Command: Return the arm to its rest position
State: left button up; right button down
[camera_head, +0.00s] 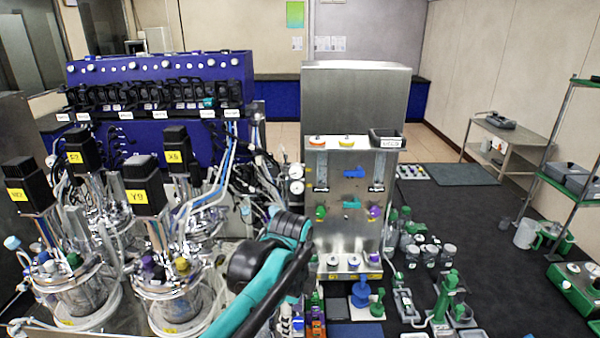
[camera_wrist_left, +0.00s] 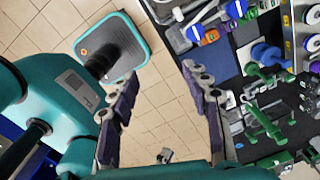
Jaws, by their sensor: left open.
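My left arm (camera_head: 266,275), teal and black, rises from the bottom middle in the head view, in front of the steel bench. Its gripper cannot be made out clearly there. In the left wrist view my left gripper (camera_wrist_left: 160,75) is open, with its two dark fingers wide apart. Nothing is between the fingers; only tiled floor shows beyond them. Teal parts of my own body fill the left of that view. My right gripper does not show in either view.
Glass bioreactors (camera_head: 82,290) with black motors stand left of the arm, before a blue control unit (camera_head: 160,70). A steel panel (camera_head: 343,220) with coloured fittings stands just right. Green and grey parts (camera_head: 445,295) crowd the dark mat at right. Tiled floor (camera_wrist_left: 165,115) lies below the gripper.

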pick_arm(q)
jog(key=s+a+f+n+t+b, duration=0.3)
jog(key=a+f+n, duration=0.5)
jog(key=n, duration=0.3)
jog(key=s+a+f+n+t+b, duration=0.3)
jog(key=s+a+f+n+b, duration=0.3)
jog(key=n, duration=0.4)
jog(key=shift+s+a+f+n+t+b, duration=0.3)
jog(key=shift+a+f+n+b, duration=0.1)
jog(key=shift+a+f+b, duration=0.6)
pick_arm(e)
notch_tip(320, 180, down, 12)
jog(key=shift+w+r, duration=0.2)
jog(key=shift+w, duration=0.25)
pick_arm(q)
jog(key=shift+a, duration=0.15)
